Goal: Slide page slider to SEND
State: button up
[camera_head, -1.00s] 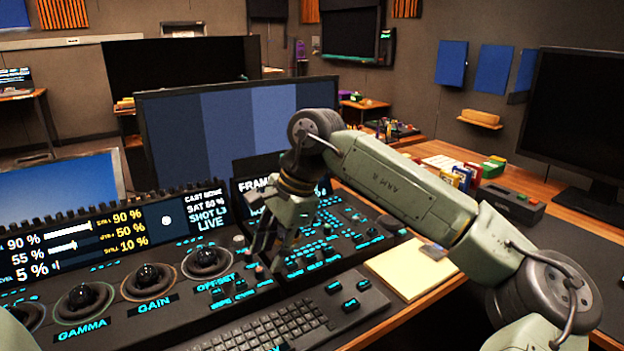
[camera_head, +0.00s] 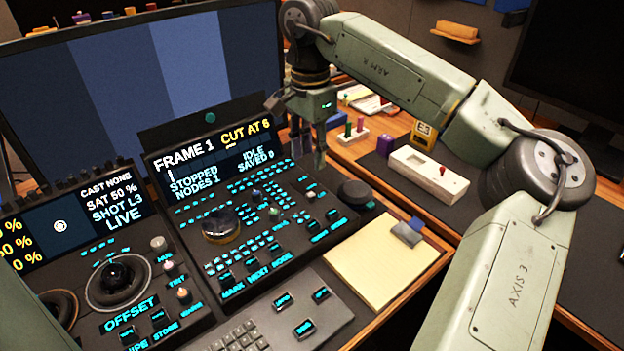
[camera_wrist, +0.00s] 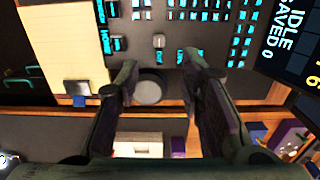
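No label reading SEND or page slider is legible. A pale box (camera_head: 428,172) with a slot and a small red knob (camera_head: 442,170) sits on the right-hand desk; I cannot tell whether it is the page slider. A pale box also shows at the bottom of the wrist view (camera_wrist: 138,144). My gripper (camera_head: 308,152) points down above the right part of the control panel (camera_head: 215,262). In the wrist view its fingers (camera_wrist: 160,62) are spread apart with nothing between them. A round dial (camera_wrist: 150,88) shows beyond and below them, near the panel's edge.
A large monitor (camera_head: 130,90) stands behind the panel. A yellow notepad (camera_head: 385,262) lies to the panel's right, with a keyboard (camera_head: 245,338) in front. A purple block (camera_head: 385,146) and a yellow E3 tag (camera_head: 424,131) are near the pale box. A dark screen stands far right.

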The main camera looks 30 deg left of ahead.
aim_at(310, 194)
notch_tip(310, 194, down, 10)
jog(key=shift+s+f+p, duration=0.1)
jog(key=shift+s+p, duration=0.05)
jog(key=shift+p, duration=0.65)
jog(key=shift+c, duration=0.2)
grip_shut()
